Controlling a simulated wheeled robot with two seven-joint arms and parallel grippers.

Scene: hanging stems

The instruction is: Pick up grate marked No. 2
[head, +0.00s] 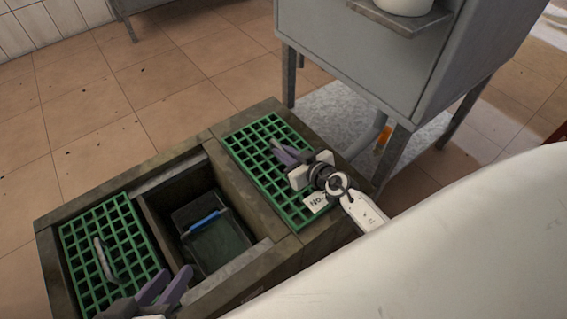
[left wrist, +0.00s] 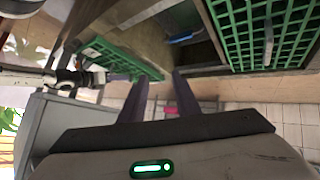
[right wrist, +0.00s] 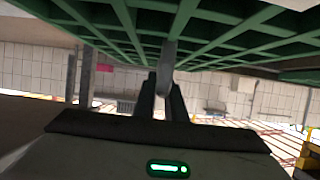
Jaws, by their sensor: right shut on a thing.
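A green grate (head: 262,160) with a white tag (head: 316,202) covers the right part of the trough. The tag reads "No." and its number is not clear. My right gripper (head: 287,156) is over this grate. In the right wrist view it is shut on the grate's grey handle (right wrist: 168,62). Whether the grate is lifted I cannot tell. A second green grate (head: 128,238) with a grey upright handle (head: 104,260) lies at the left; no tag shows on it. My left gripper (head: 168,286) is open and empty beside it, near the front edge.
The trough's stone rim (head: 150,172) surrounds both grates. Between them is an open pit (head: 175,205) holding a dark bin (head: 215,245) with a blue object (head: 205,221). A grey cabinet (head: 370,60) on legs stands behind at the right. Tiled floor is clear at the left.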

